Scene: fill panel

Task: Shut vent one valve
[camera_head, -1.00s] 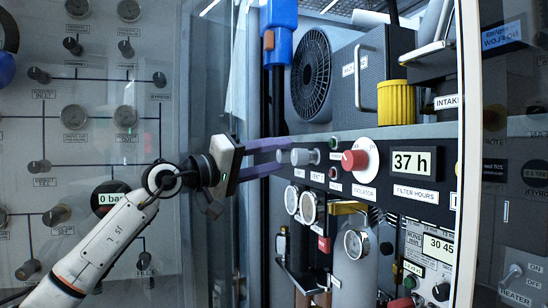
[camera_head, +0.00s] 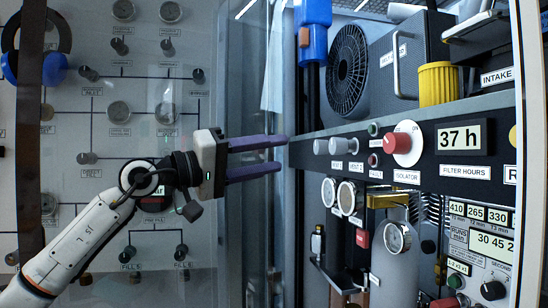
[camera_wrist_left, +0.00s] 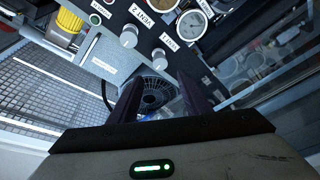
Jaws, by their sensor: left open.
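The vent one valve is the left grey knob (camera_head: 321,147) on the black panel strip, above the label VENT 1. In the left wrist view the vent one knob (camera_wrist_left: 159,59) is just beyond the fingers, and the vent two knob (camera_wrist_left: 129,36) is up and left of it. The vent two knob (camera_head: 341,146) is beside it in the head view. My left gripper (camera_head: 284,154) is open and empty, its purple fingers pointing right at the vent one knob, with a small gap in the picture. The gripper is not touching a knob as far as I can tell.
Gauges (camera_head: 347,197) hang below. A glass pane edge (camera_head: 277,230) stands near the fingers.

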